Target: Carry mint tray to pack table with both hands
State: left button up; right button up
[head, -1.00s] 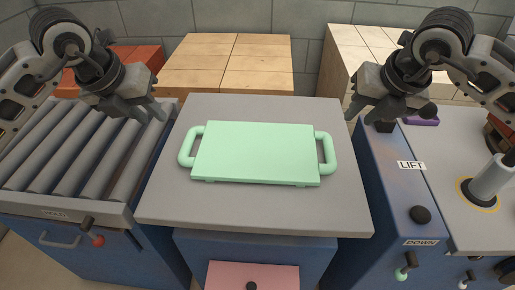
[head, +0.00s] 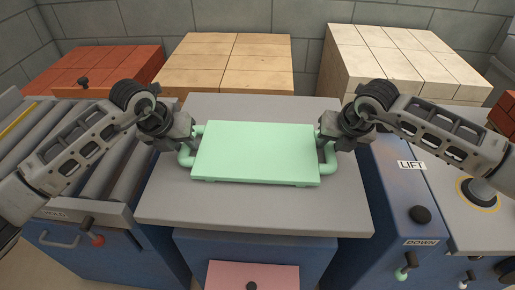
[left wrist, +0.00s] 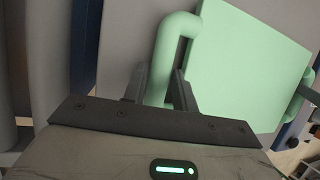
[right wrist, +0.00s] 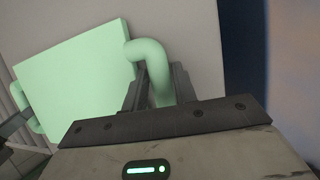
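The mint tray (head: 257,152) lies flat on a grey-topped table (head: 250,218), with a looped handle at each end. My left gripper (head: 187,140) is at the tray's left handle (head: 186,159). In the left wrist view, its two fingers (left wrist: 159,85) stand on either side of the handle bar (left wrist: 165,50). My right gripper (head: 331,137) is at the right handle (head: 329,160). In the right wrist view, its fingers (right wrist: 159,85) also flank the bar (right wrist: 150,55). Whether either pair of fingers presses on its bar is unclear. Which table is the pack table, I cannot tell.
A roller conveyor (head: 100,170) stands at left. A blue console marked LIFT and DOWN (head: 395,195) stands at right. Behind are red (head: 120,65), tan (head: 230,65) and pale (head: 400,55) block stacks. Bare grey tabletop surrounds the tray.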

pick_arm(q)
grip_shut()
pick_arm(e)
grip_shut()
jog(key=shift+r, duration=0.1)
